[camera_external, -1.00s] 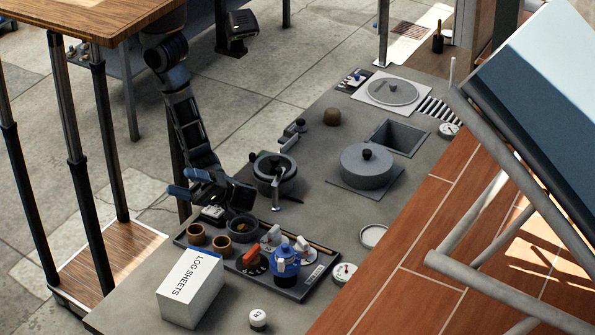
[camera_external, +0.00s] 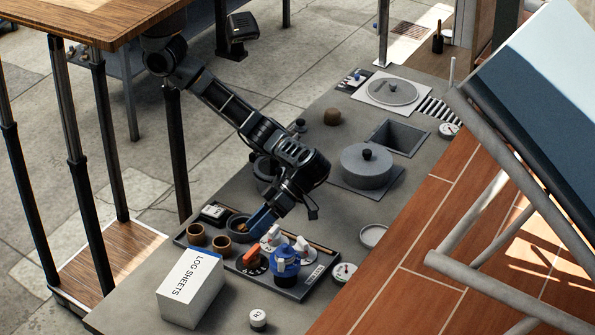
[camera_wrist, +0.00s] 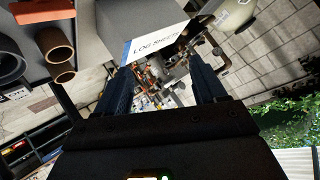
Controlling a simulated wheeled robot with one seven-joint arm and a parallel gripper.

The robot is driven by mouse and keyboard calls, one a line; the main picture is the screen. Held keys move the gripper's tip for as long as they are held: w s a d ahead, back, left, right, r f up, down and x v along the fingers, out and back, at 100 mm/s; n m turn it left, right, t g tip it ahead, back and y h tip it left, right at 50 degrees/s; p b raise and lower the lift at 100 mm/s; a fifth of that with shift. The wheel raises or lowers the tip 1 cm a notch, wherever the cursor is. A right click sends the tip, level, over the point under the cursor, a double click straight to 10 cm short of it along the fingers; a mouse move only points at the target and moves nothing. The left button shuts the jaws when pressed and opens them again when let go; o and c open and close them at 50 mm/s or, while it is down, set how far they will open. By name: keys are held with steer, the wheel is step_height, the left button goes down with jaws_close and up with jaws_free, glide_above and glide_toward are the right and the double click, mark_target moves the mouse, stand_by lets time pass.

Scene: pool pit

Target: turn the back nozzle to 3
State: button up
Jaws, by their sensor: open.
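A dark tray (camera_external: 312,290) on the grey counter carries several turning fittings. One has an orange handle (camera_external: 252,256) over a dark dial, one a white handle (camera_external: 271,235) behind it. A blue fitting (camera_external: 286,262) stands at the front, with another white handle (camera_external: 303,244) beside it. I cannot tell which one is the back nozzle, and no number 3 is legible. My gripper (camera_external: 261,219) is open and empty, its blue fingers above the tray's back edge, close to the rear white handle. In the wrist view my gripper (camera_wrist: 163,75) has nothing between its fingers.
A white LOG SHEETS box (camera_external: 191,287) stands at the front left; it also shows in the wrist view (camera_wrist: 135,20). Two brown cups (camera_external: 196,234) and a dark bowl (camera_external: 238,226) sit at the tray's left. A grey lidded pot (camera_external: 365,170) stands farther back.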

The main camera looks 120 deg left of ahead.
mark_target(301, 240)
steer(key=w+a+f+n+t+y, duration=0.1)
steer(key=w+a+f+n+y, duration=0.25)
steer(key=a, duration=0.55)
steer(key=w+a+f+n+t+y, duration=0.2)
steer(key=w+a+f+y, duration=0.15)
steer(key=a, duration=0.45)
steer(key=shift+h, duration=0.4)
steer(key=x, duration=0.5)
steer(key=s+p+x, duration=0.1)
steer(key=x, duration=0.1)
steer(key=shift+s+f, duration=0.15)
steer(key=shift+f, duration=0.1)
steer(key=shift+g, duration=0.3)
steer(key=c, duration=1.1)
